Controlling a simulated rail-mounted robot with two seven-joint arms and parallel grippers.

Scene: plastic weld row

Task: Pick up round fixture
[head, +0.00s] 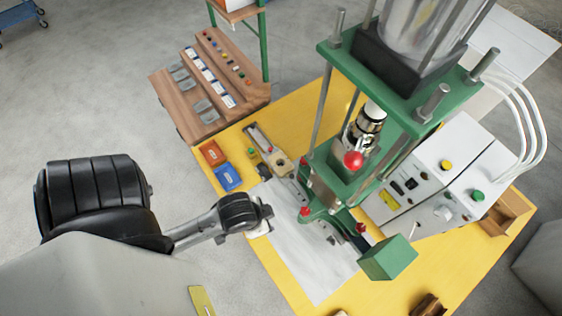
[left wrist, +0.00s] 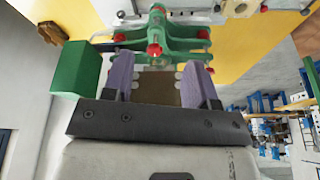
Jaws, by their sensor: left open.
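I cannot clearly make out which piece is the round fixture. A tan block with a dark round hole (head: 281,167) sits on a metal slide at the left of the green press (head: 340,190). My left gripper (head: 264,228) is over the white sheet at the table's left side, below that block in the head view; its fingers are hard to see there. In the left wrist view my left gripper (left wrist: 160,72) has its two purple fingers apart, with a green press frame with red knobs (left wrist: 155,40) beyond them. I see nothing clearly held. My right gripper is out of view.
The yellow table (head: 400,290) carries an orange bin (head: 212,153), a blue bin (head: 227,177) and a grey control box (head: 430,175). A green block (head: 388,257) juts from the press. A wooden rack (head: 210,85) stands behind. The white sheet (head: 300,260) is mostly bare.

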